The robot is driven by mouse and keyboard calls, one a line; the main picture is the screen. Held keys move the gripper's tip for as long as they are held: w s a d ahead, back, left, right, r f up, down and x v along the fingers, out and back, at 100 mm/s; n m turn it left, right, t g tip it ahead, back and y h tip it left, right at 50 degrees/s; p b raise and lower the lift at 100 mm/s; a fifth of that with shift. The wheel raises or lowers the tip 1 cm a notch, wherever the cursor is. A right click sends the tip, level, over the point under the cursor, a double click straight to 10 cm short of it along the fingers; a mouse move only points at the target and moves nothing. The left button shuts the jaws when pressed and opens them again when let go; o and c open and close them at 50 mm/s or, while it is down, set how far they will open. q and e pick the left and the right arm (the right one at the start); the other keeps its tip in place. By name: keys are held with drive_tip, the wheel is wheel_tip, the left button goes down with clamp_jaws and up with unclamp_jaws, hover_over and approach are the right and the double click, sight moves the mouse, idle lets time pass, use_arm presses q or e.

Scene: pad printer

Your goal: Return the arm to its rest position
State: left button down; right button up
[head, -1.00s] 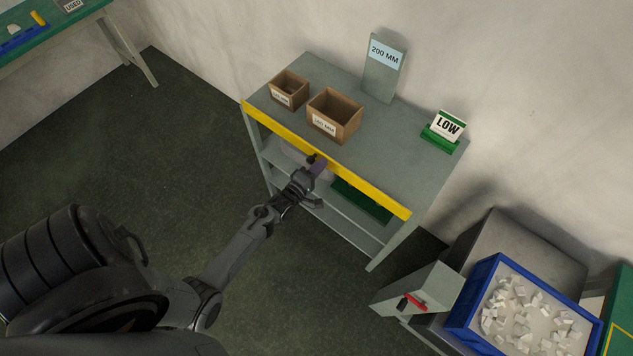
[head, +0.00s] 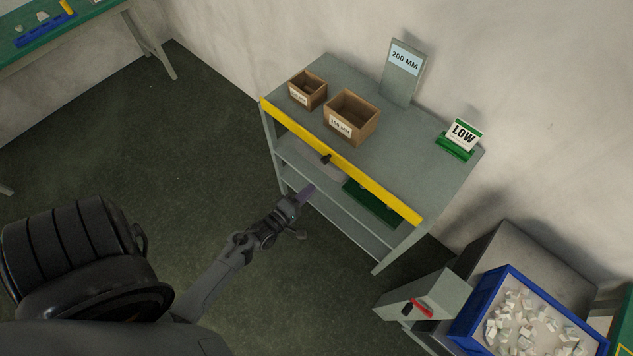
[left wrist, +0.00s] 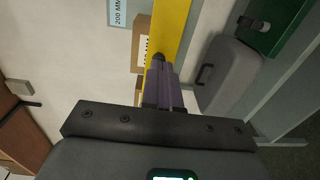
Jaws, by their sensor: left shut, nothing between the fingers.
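My left arm reaches from the bottom left in the head view. Its gripper (head: 305,194) is shut and empty, with purple fingers pointing at the front of the grey shelf unit (head: 408,160). In the head view it appears below the unit's yellow front edge (head: 340,160), over the lower shelf opening. In the left wrist view the shut fingers (left wrist: 160,75) point toward the yellow edge strip. My right gripper is not in view.
Two cardboard boxes (head: 351,120) (head: 307,90), a 200 MM sign (head: 403,72) and a LOW card (head: 463,134) stand on the unit. A blue bin (head: 478,303) of white pieces is at lower right. Open floor (head: 170,140) lies left.

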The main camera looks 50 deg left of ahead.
use_arm(q)
drive_tip(key=w+d+r+m+g+h, duration=0.1)
drive_tip(key=d+r+m+g+h, duration=0.35)
drive_tip(key=d+r+m, duration=0.7)
drive_tip(key=s+d+r+m+g+y, duration=0.1)
drive_tip(key=s+d+m+g+y, duration=0.1)
drive_tip(key=s+m+g, duration=0.95)
wheel_tip(320, 180, up, 12)
drive_tip(key=s+n+t+p, duration=0.1)
drive_tip(key=t+p, duration=0.1)
drive_tip(key=p, duration=1)
drive_tip(key=shift+s+r, duration=0.15)
drive_tip(key=shift+s, duration=0.05)
drive_tip(key=shift+d+h, duration=0.1)
drive_tip(key=shift+h, duration=0.15)
